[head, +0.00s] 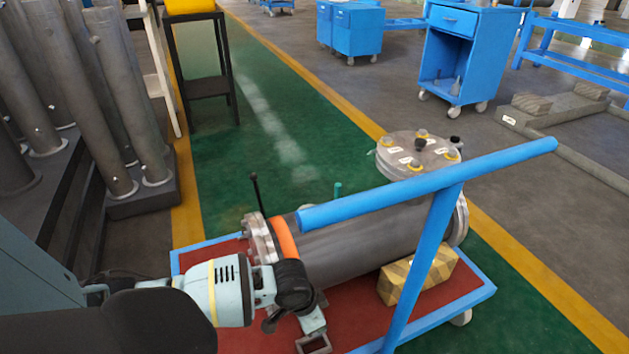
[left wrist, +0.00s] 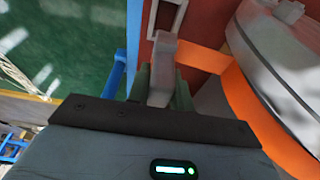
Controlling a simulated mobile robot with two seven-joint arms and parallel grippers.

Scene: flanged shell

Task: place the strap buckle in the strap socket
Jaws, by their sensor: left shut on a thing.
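My left gripper (head: 312,322) reaches down beside the near side of the shell, low over the cart's red bed. In the left wrist view its two green fingers (left wrist: 161,88) are shut on a grey block, which looks like the strap buckle (left wrist: 162,58). An orange strap (left wrist: 205,58) runs from beside the buckle to the shell; its band (head: 285,240) also shows around the shell in the head view. An open rectangular frame, apparently the strap socket (head: 314,343), lies just beyond the fingertips; it also shows in the left wrist view (left wrist: 154,18). I cannot tell whether buckle and frame touch. My right gripper is out of view.
The grey flanged shell (head: 370,240) lies on the blue-edged cart (head: 455,304), with a wooden block (head: 428,275) under it. The cart's blue handle (head: 430,185) crosses in front of the shell. Tall grey cylinders (head: 110,100) stand at left. Green floor beyond the cart is clear.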

